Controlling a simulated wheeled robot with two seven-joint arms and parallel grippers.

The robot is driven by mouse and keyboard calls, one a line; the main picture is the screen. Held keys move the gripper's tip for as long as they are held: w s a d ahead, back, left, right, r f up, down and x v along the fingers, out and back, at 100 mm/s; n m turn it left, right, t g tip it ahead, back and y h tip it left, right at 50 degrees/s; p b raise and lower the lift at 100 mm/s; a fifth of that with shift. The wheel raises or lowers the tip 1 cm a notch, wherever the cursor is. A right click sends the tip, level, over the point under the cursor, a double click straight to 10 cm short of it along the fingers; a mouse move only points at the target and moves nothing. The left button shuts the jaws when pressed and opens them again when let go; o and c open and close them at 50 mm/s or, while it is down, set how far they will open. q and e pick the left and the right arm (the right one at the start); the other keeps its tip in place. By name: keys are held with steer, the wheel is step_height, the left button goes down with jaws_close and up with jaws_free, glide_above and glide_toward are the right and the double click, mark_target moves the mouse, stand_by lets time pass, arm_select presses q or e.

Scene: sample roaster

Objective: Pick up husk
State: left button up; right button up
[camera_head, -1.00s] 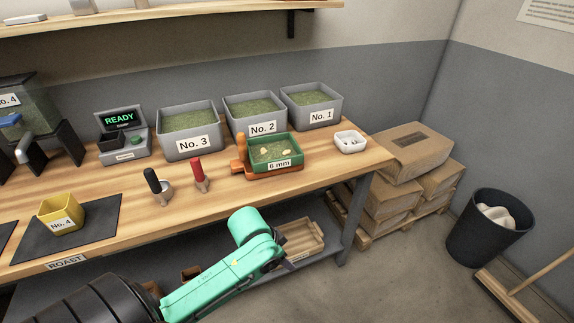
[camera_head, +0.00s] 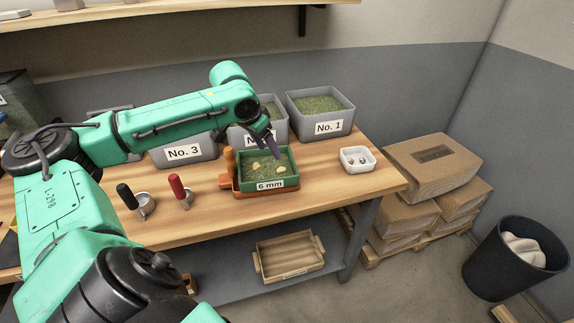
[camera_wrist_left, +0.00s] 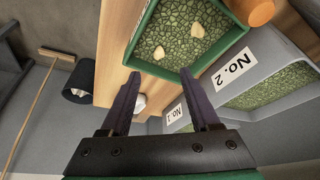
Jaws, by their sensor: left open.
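Two pale husks lie on the green beans in the green 6 mm tray (camera_head: 291,171). In the head view one husk (camera_head: 256,165) is at the left and the other (camera_head: 279,162) at the right. The wrist view shows the same two, one husk (camera_wrist_left: 197,30) and another husk (camera_wrist_left: 159,52). My left gripper (camera_head: 270,142) is above the back of the tray, apart from the husks. In the wrist view its two dark fingers (camera_wrist_left: 158,98) are spread with nothing between them. My right gripper is not in view.
Grey bins No. 3 (camera_head: 183,155), No. 2 (camera_head: 279,130) and No. 1 (camera_head: 347,118) stand behind the tray. A small white dish (camera_head: 370,163) is to its right. The table front is clear.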

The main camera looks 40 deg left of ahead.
mark_target(280, 169)
arm_select(q)
step_height(280, 169, down, 3)
steer(key=shift+w+f, duration=0.1)
steer(key=p+x, duration=0.1)
steer(key=x, duration=0.2)
steer(key=w+x, duration=0.1)
steer(key=x, duration=0.2)
steer(key=shift+w+d+p, duration=0.1)
steer(key=shift+d+p, duration=0.1)
steer(key=shift+p, duration=0.15)
steer(key=shift+f, duration=0.25)
steer(key=c, duration=1)
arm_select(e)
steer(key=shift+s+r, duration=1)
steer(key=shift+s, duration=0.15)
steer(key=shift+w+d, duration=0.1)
